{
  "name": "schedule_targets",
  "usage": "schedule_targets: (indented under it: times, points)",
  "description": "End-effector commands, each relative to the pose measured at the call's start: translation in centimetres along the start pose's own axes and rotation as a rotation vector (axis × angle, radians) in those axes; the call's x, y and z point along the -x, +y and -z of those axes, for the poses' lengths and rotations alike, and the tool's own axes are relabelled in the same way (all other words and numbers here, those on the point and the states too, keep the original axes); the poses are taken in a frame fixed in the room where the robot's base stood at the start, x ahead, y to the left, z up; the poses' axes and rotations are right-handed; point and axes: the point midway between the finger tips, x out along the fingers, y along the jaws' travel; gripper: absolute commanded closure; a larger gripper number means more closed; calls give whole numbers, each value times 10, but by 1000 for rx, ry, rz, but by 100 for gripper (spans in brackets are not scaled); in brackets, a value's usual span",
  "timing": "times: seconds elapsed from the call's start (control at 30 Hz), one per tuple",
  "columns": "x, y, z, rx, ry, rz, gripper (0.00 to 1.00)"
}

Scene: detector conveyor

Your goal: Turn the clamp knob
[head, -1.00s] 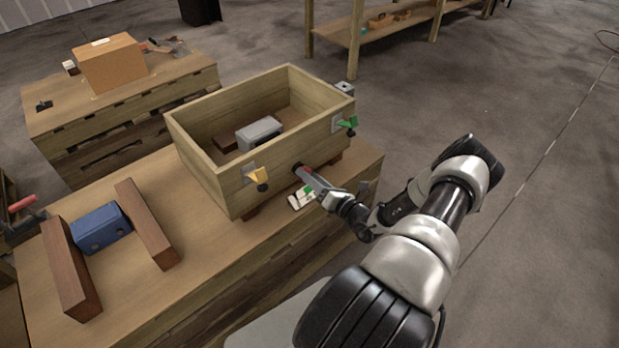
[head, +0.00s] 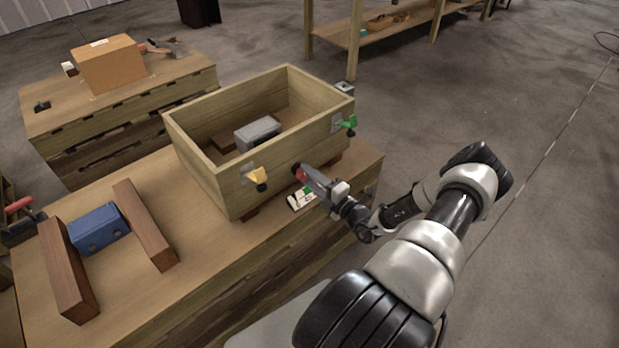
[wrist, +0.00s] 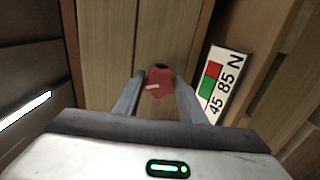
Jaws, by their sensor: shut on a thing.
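A red clamp knob (head: 299,170) sits on the front wall of the wooden crate (head: 226,186), between a yellow knob (head: 258,176) and a green knob (head: 349,124). My gripper (head: 306,174) reaches it from the front right. In the wrist view the red knob (wrist: 159,82) lies between the two fingers of my gripper (wrist: 160,88), which are shut on it. A pale mark shows on its face. The fingers hide part of the knob's sides.
A white card (wrist: 221,82) with red and green squares and "45 85 N" lies beside the knob. A grey block (head: 257,133) is inside the crate. A blue block (head: 96,229) sits between two brown bars on the bench. Open floor lies to the right.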

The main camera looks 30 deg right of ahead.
Motion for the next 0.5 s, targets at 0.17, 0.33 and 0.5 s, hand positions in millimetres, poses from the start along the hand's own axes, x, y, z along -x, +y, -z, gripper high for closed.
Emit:
schedule_targets:
  times: [0.17,0.33,0.5]
  points:
    - [1,-2,1,-56,1,3,85]
    - [1,-2,1,-78,1,3,85]
    - [1,-2,1,-82,2,3,85]
